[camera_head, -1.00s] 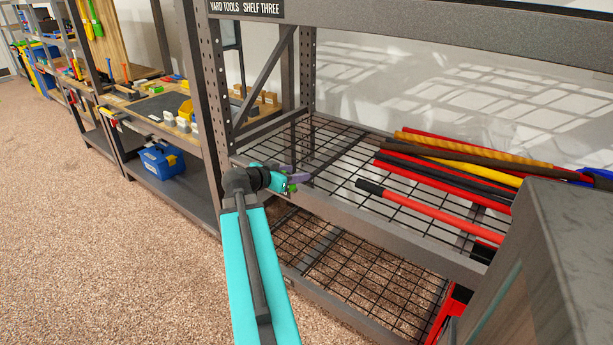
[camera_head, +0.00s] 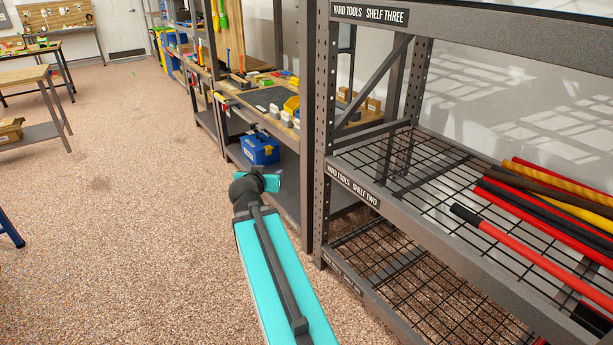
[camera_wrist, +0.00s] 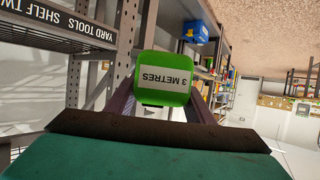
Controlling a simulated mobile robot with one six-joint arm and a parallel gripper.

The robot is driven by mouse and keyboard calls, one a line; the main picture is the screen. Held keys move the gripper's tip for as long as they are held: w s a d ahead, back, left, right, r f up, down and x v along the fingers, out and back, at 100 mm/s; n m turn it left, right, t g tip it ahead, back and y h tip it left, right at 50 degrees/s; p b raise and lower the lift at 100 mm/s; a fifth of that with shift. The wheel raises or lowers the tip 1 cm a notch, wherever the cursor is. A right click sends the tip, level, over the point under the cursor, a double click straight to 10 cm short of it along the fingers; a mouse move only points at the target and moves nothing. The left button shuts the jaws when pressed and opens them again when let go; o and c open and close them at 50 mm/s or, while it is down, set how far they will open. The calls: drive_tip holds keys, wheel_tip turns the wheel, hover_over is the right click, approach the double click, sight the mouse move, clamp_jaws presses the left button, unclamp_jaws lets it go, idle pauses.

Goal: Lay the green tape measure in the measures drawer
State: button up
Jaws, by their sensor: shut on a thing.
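The green tape measure (camera_wrist: 165,92), with a white label reading "3 METRES", is held between the two fingers of my gripper (camera_wrist: 165,108) in the wrist view. The label appears upside down there. In the head view my arm reaches forward over the floor, left of the shelf rack, and its end hides the fingers and the tape measure. No measures drawer can be made out in either view.
A steel rack labelled yard tools (camera_head: 352,186) stands close on the right, with long red, yellow and dark tools (camera_head: 530,240) on it. A blue toolbox (camera_head: 260,148) sits on a low shelf beyond. Workbenches (camera_head: 28,76) stand at the far left. Open carpeted floor (camera_head: 120,200) lies left.

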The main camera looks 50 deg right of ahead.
drive_tip(key=w+a+r+n+t+y, duration=0.2)
drive_tip(key=w+a, duration=0.3)
drive_tip(key=a, duration=0.9)
drive_tip(key=w+a+r+n+t+y, duration=0.2)
drive_tip(key=w+a+r+n+y, duration=0.2)
drive_tip(key=a, duration=1)
drive_tip(key=w+a+r+n+t+y, duration=0.2)
drive_tip(key=w+a+n+y, duration=0.3)
drive_tip(key=a, duration=0.9)
drive_tip(key=shift+w+a+r, duration=0.3)
drive_tip(key=shift+w+r, duration=0.3)
drive_tip(key=shift+w, duration=0.6)
drive_tip(key=shift+d, duration=0.15)
